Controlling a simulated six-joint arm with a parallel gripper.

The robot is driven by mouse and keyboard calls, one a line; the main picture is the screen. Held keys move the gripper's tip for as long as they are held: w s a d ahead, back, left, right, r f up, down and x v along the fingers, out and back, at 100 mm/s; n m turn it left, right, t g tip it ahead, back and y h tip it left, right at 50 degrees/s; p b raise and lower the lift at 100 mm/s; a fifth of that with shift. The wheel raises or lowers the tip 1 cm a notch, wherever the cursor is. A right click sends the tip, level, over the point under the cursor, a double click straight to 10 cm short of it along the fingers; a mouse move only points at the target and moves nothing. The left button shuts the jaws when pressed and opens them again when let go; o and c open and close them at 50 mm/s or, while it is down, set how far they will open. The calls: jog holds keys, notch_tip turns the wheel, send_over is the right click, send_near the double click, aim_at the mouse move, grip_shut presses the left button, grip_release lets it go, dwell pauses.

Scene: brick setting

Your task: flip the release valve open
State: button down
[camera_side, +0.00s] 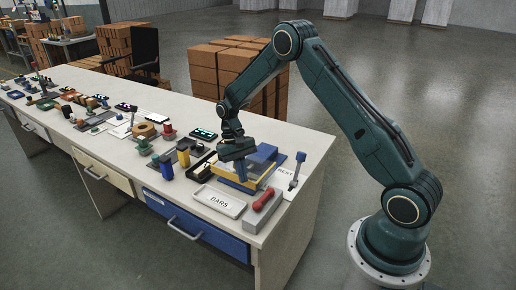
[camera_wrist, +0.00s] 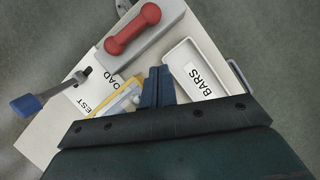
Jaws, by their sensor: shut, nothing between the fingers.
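My gripper (camera_side: 241,176) points down over a yellow-and-blue fixture (camera_side: 262,176) near the bench's right end. In the wrist view its two fingers (camera_wrist: 158,72) are together with nothing between them. A lever with a blue tip and grey stem (camera_side: 298,165) stands to the right of my gripper in the side view; it also shows at the left in the wrist view (camera_wrist: 37,101). A red dumbbell-shaped handle (camera_wrist: 131,29) lies on a grey block (camera_wrist: 157,37), apart from my fingers. No part is labelled as the release valve, so I cannot tell which it is.
A white tray marked BARS (camera_side: 218,201) lies beside the grey block, near the bench's front edge. A white plate with partly covered lettering (camera_wrist: 86,96) lies by the lever. Several small parts crowd the bench (camera_side: 205,148) to the left. The bench ends just beyond the lever.

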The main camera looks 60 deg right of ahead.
jog(key=v, duration=0.6)
jog(key=shift+r, duration=0.25)
jog(key=s+a+r+n+t+h, duration=0.1)
jog(key=s+a+r+t, duration=0.15)
jog(key=s+r, duration=0.45)
jog(key=s+a+r+n+t, duration=0.1)
jog(key=s+a+r+t, duration=0.2)
jog(key=r, duration=0.8)
jog(key=s+a+r+n+t, duration=0.1)
jog(key=s+a+t, duration=0.1)
jog(key=s, duration=0.7)
jog(key=s+a+r+n+t+h, duration=0.1)
jog(key=s+a+r+n+t, duration=0.1)
jog(key=s, duration=0.6)
jog(key=shift+s+a, duration=0.2)
jog(key=shift+s, duration=0.15)
